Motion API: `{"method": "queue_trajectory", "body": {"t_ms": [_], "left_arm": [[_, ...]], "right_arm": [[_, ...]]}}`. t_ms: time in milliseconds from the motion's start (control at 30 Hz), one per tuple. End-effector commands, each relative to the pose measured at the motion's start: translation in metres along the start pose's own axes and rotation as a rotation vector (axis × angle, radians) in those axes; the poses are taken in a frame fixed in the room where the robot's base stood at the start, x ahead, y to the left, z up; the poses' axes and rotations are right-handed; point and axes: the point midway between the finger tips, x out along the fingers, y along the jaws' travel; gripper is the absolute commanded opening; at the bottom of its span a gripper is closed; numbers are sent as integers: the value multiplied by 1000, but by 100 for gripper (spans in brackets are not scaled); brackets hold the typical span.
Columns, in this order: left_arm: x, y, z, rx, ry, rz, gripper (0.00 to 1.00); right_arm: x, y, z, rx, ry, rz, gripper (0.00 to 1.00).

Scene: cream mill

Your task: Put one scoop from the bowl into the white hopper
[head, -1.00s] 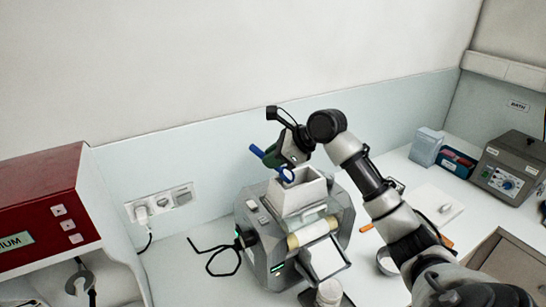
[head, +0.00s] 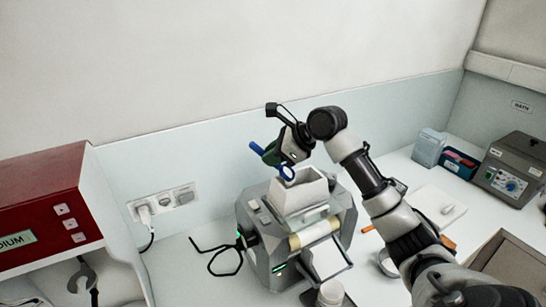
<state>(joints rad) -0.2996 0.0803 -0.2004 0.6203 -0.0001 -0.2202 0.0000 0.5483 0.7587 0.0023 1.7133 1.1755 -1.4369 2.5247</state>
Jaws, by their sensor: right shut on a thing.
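My right gripper (head: 283,156) is shut on a blue scoop above the mill's white hopper (head: 300,192). The scoop (head: 287,173) shows its round end low, over the back of the hopper's mouth, and its handle end sticks out to the upper left of the jaws. I cannot tell whether anything is in the scoop. The hopper tops the grey mill (head: 262,240), which has pale rollers and a front chute. A metal bowl (head: 386,264) stands right of the mill, partly hidden by my right arm; its contents do not show. My left gripper is not in view.
A white jar (head: 331,293) stands before the mill. A white board (head: 432,203), an orange-handled tool (head: 447,241), a grey bath unit (head: 512,170) and a brown tray (head: 510,262) lie right. A red cabinet (head: 45,200) fills the left. A black cable loops left of the mill.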

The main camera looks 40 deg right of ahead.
Motion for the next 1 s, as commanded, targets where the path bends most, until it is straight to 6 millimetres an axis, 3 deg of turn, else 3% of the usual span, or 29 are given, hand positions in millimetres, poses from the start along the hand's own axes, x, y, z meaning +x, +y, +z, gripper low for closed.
{"method": "queue_trajectory", "body": {"t_ms": [633,1000], "left_arm": [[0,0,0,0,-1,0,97],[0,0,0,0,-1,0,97]], "right_arm": [[-31,-9,34,-1,-1,-2,0],[-35,-10,38,0,2,0,0]]}}
